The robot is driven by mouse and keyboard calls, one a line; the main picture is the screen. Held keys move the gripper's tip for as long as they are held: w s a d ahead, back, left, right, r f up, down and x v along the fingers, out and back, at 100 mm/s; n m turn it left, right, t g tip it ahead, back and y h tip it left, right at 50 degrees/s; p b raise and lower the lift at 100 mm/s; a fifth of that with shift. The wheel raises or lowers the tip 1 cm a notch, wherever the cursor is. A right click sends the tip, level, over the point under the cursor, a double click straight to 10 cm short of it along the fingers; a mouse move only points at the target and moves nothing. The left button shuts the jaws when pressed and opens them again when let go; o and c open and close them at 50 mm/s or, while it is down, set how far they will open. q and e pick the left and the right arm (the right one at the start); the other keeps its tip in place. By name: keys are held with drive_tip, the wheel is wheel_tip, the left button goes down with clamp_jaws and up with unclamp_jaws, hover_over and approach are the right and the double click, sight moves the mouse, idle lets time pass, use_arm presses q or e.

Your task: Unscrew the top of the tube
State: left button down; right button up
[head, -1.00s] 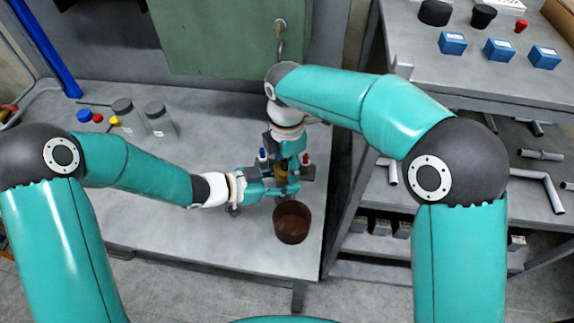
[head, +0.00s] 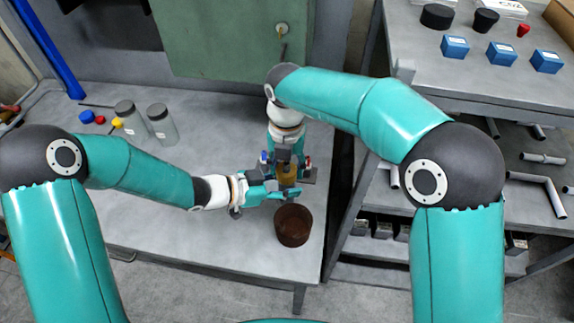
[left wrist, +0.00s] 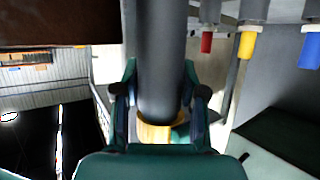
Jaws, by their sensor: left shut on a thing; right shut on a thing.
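The tube shows in the left wrist view as a dark grey cylinder (left wrist: 161,65) with an amber-yellow part (left wrist: 154,133) at one end. In the head view an amber-brown part of it (head: 287,173) shows between my grippers. My left gripper (head: 280,188) comes in from the left and is shut on the tube; its fingers also show on both sides of the tube in the left wrist view (left wrist: 159,105). My right gripper (head: 287,161) reaches down from above, shut on the tube's upper part. Its fingertips and the exact joint between top and tube are hidden.
A brown round pot (head: 293,226) stands just in front of the grippers on the grey table (head: 190,235). Small red, yellow and blue ends (left wrist: 246,44) show beside the tube in the left wrist view. Two grey-lidded jars (head: 161,124) stand at left. A shelf unit (head: 420,75) is at right.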

use_arm(q)
drive_tip(key=shift+s+d, duration=0.1)
use_arm(e)
drive_tip(key=shift+w+r, duration=0.2)
drive_tip(key=shift+r, duration=0.05)
drive_tip(key=shift+r, duration=0.7)
drive_tip(key=shift+s+r, duration=0.1)
drive_tip(key=shift+r, duration=0.1)
use_arm(q)
drive_tip(key=shift+w+r, duration=0.15)
drive_tip(key=shift+w, duration=0.05)
use_arm(e)
drive_tip(key=shift+r, duration=2)
use_arm(q)
drive_tip(key=shift+a, duration=0.2)
